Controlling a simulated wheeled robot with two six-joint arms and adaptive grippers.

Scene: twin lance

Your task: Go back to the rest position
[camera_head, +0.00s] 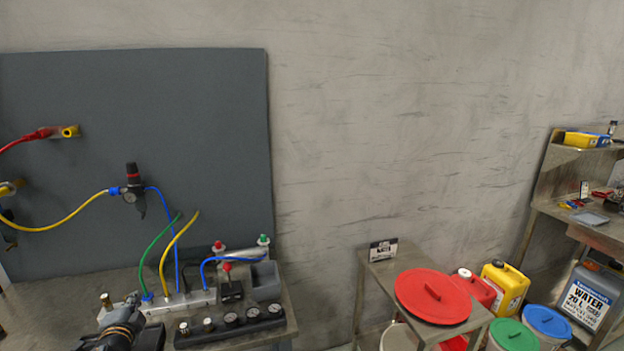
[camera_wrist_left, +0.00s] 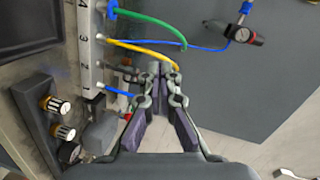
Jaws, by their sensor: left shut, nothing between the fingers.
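My left gripper (camera_head: 130,303) is at the bottom left of the head view, low over the near left part of the bench. In the left wrist view its two fingers (camera_wrist_left: 161,68) come together at the tips, shut with nothing between them. Beyond the fingertips are the free end of a yellow hose and the grey panel. A pale numbered manifold (camera_wrist_left: 90,55) lies left of the fingers, with green, yellow and blue hoses on it. The same manifold (camera_head: 185,302) shows just right of the gripper in the head view. My right gripper is in neither view.
A gauge strip (camera_head: 230,325) lies at the bench front. A regulator (camera_head: 131,190) hangs on the grey panel (camera_head: 200,100). A red-lidded drum (camera_head: 433,296), a yellow canister (camera_head: 503,287) and a side bench (camera_head: 575,225) stand to the right. The wall between is bare.

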